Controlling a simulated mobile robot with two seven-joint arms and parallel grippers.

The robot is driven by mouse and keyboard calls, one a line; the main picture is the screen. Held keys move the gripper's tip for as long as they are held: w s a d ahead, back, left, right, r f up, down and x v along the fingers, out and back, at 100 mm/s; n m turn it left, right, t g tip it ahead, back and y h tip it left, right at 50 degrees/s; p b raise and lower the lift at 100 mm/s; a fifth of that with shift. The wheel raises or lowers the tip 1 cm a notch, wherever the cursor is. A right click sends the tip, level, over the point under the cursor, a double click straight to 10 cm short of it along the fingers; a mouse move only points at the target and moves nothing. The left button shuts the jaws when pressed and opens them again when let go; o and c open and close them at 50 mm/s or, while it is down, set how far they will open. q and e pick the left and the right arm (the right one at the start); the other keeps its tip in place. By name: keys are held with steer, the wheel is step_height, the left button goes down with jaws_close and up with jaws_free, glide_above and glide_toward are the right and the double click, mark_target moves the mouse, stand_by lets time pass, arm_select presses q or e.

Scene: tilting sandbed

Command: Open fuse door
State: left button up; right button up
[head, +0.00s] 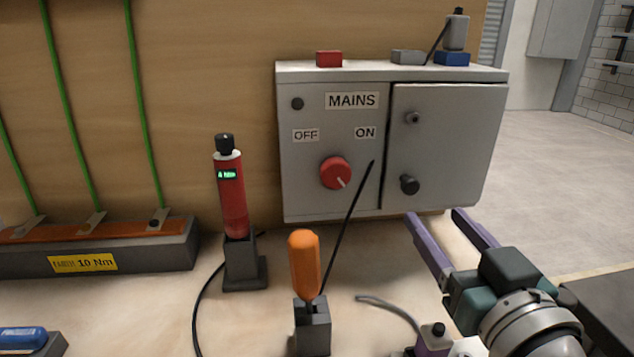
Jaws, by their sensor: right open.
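The grey mains cabinet (335,206) stands at the back against the wooden board. Its right half is the fuse door (450,140), which looks shut, with a dark seam along its left edge. A black knob (409,185) sits low on the door near that seam, and a small round lock (413,118) sits above it. The red mains switch (336,173) is on the left half, its white mark pointing down and right. My right gripper (436,214) is open and empty, its purple fingers just below the door and apart from the knob. My left gripper is out of view.
An orange-handled screwdriver (304,264) stands in a holder in front of the cabinet. A red torque tool (231,195) stands in a dark stand to the left. Small red (329,59) and blue (452,59) blocks lie on the cabinet top. A busbar block (130,257) is at left.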

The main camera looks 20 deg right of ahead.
mark_target(412, 189)
steer(key=b+x, duration=0.1)
steer(key=x, duration=0.7)
steer(key=shift+c, duration=0.3)
jaws_close()
stand_by(1.0)
